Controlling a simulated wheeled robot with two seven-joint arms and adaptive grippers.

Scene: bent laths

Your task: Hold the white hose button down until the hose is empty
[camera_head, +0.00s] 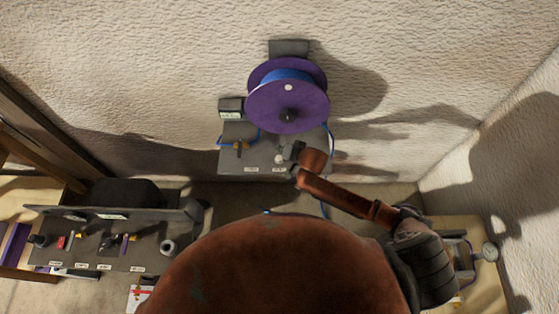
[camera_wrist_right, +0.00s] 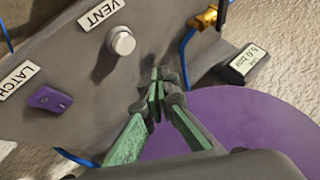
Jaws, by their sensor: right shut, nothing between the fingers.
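The white hose button (camera_wrist_right: 122,41), a pale round knob under the VENT label (camera_wrist_right: 101,13), sits on a grey panel (camera_wrist_right: 60,100). In the head view the button (camera_head: 280,158) shows on the panel below the reel. My right gripper (camera_wrist_right: 159,76) has its green fingers shut and empty. Its tips are beside the button and apart from it in the picture. In the head view the right gripper (camera_head: 294,153) is at the panel's right part, partly hidden by its wrist. Blue hose (camera_head: 288,76) is wound on a purple reel (camera_head: 285,110). My left gripper is not in view.
A small display (camera_wrist_right: 251,62) reads about 5.0 bar. A purple latch (camera_wrist_right: 50,99) sits by the LATCH label (camera_wrist_right: 17,79). A brass valve (camera_wrist_right: 205,18) is near the display. A tool board (camera_head: 100,252) stands at lower left in the head view.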

